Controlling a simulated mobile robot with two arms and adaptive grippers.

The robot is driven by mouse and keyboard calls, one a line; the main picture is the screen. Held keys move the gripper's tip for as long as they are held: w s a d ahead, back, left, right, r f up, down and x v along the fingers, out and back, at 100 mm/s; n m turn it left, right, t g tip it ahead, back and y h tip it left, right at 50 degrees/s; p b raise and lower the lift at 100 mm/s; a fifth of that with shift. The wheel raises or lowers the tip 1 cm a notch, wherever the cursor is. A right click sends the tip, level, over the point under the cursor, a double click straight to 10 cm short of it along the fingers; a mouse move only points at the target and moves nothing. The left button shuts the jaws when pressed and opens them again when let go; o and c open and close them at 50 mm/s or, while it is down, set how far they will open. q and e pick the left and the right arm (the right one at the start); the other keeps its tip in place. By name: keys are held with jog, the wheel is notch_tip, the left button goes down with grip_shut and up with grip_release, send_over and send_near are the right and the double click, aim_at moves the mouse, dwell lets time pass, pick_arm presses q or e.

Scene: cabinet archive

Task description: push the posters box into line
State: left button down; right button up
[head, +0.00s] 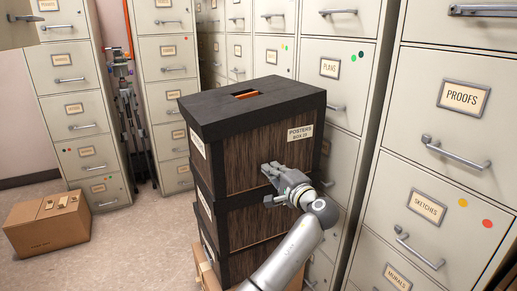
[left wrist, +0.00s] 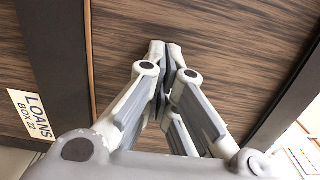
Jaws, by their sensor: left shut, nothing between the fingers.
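The posters box (head: 245,160) is a dark wood-grain box with a black frame and lid, on top of a stack. Its label (head: 300,133) is at the upper right of its front face. An orange item shows through the lid slot. A similar middle box (head: 250,222) and a lower box stand under it. My left gripper (head: 268,180) is shut and empty, fingertips at the front face of the posters box; I cannot tell if they touch. In the left wrist view the shut fingers (left wrist: 160,52) point at wood grain. A "LOANS BOX 22" label (left wrist: 30,115) shows at left.
Filing cabinets (head: 445,145) stand close to the right of the stack and behind it. A cardboard box (head: 48,222) sits on the floor at left. The floor (head: 145,245) left of the stack is clear.

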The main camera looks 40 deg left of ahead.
pick_arm(q)
jog(key=p+v, duration=0.2)
jog(key=v, duration=0.5)
pick_arm(e)
jog(key=shift+s+d+r+g, duration=0.2)
jog(key=shift+s+r+g, duration=0.1)
jog(key=shift+s+r, duration=0.5)
pick_arm(q)
jog(key=shift+d, duration=0.1)
pick_arm(e)
jog(key=shift+w, duration=0.25)
pick_arm(q)
jog(key=v, duration=1.2)
pick_arm(e)
jog(key=shift+s, duration=0.1)
pick_arm(q)
jog(key=shift+f, duration=0.1)
